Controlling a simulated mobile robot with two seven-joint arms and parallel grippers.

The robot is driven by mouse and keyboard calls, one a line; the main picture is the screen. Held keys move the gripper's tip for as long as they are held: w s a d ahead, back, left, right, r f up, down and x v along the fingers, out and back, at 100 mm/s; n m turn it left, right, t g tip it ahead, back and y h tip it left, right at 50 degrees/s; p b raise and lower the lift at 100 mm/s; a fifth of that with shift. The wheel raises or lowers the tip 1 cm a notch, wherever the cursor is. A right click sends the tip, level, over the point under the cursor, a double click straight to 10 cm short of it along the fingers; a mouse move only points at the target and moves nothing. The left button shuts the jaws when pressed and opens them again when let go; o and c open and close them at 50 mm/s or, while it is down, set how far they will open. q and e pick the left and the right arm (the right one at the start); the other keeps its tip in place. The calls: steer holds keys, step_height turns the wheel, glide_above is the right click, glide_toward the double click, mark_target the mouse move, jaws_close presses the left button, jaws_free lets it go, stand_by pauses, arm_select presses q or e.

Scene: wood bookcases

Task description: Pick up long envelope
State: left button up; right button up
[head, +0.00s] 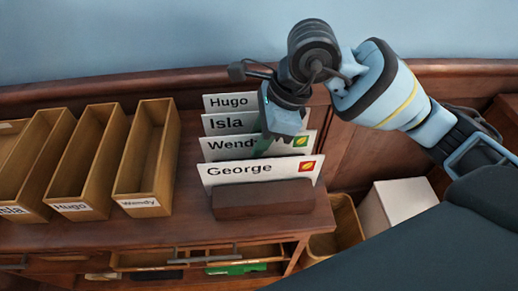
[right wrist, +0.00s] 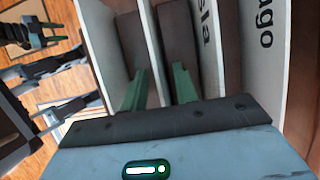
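Several white envelopes stand upright, one behind another, in a dark wooden holder (head: 262,201): George (head: 222,176) in front with a red stamp, then Wendy (head: 213,155) with a green stamp, Isla (head: 215,124) and Hugo (head: 217,103). I cannot tell for sure which is the long one. My right gripper (head: 268,145) points down among them at Wendy. In the right wrist view its green fingers (right wrist: 158,88) are apart, with a thin white envelope edge between them; contact is unclear. Isla (right wrist: 206,40) and Hugo (right wrist: 265,40) are to the right. What may be my left gripper shows small at upper left.
Open wooden boxes labelled Wendy (head: 150,155), Hugo (head: 92,150) and Isla (head: 38,160) stand left of the holder on the wooden desk (head: 190,228). A white box (head: 403,203) and a wooden bin (head: 345,218) are lower right. The desk's back ledge runs behind.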

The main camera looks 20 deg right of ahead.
steer(key=shift+a+f, duration=0.1)
steer(key=shift+f, duration=0.05)
jaws_close()
step_height(320, 180, up, 10)
steer(key=shift+r, duration=0.1)
stand_by(0.6)
